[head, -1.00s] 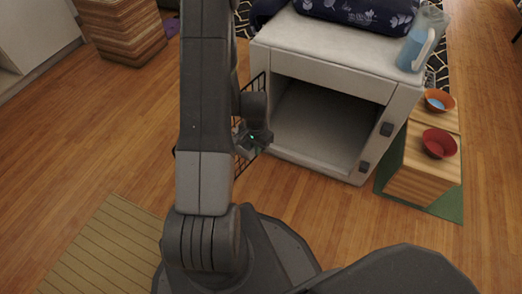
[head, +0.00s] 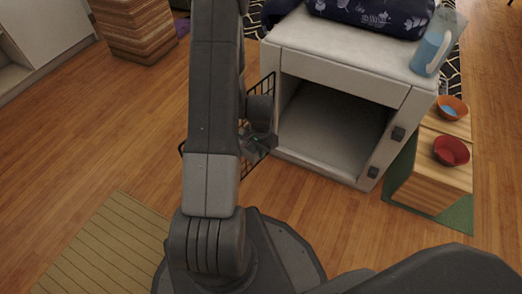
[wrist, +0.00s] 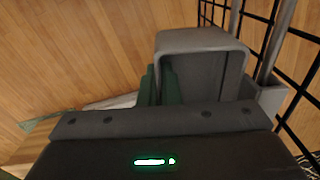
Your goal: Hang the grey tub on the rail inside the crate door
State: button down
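The grey tub (wrist: 205,42) shows in the wrist view as a squared, hollow shape. My gripper (wrist: 159,72) has its two green fingers close together on either side of the tub's left wall, shut on it. The crate (head: 335,62) is pale, with an open front. Its black wire door (head: 267,90) stands open at the crate's left side, and its mesh (wrist: 308,75) is just right of the tub. Grey bars (wrist: 283,35) run along the mesh; I cannot tell whether the tub touches them. In the head view my gripper (head: 258,142) is by the door, partly hidden by my arm.
A blue jug (head: 431,52) and a dark patterned cushion (head: 372,15) are on the crate's top. A wooden block (head: 430,185) with a red bowl (head: 451,150) and an orange bowl (head: 452,107) stands right. Open wood floor lies left; a striped mat (head: 105,245) is front left.

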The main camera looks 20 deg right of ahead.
jog(key=c, duration=1.6)
grip_release()
jog(key=shift+o, duration=0.2)
notch_tip(320, 180, up, 14)
jog(key=p, duration=0.5)
jog(key=shift+f, duration=0.1)
notch_tip(320, 180, down, 14)
jog(key=b, duration=0.5)
jog(key=shift+r+p, duration=0.7)
jog(key=shift+r, duration=0.25)
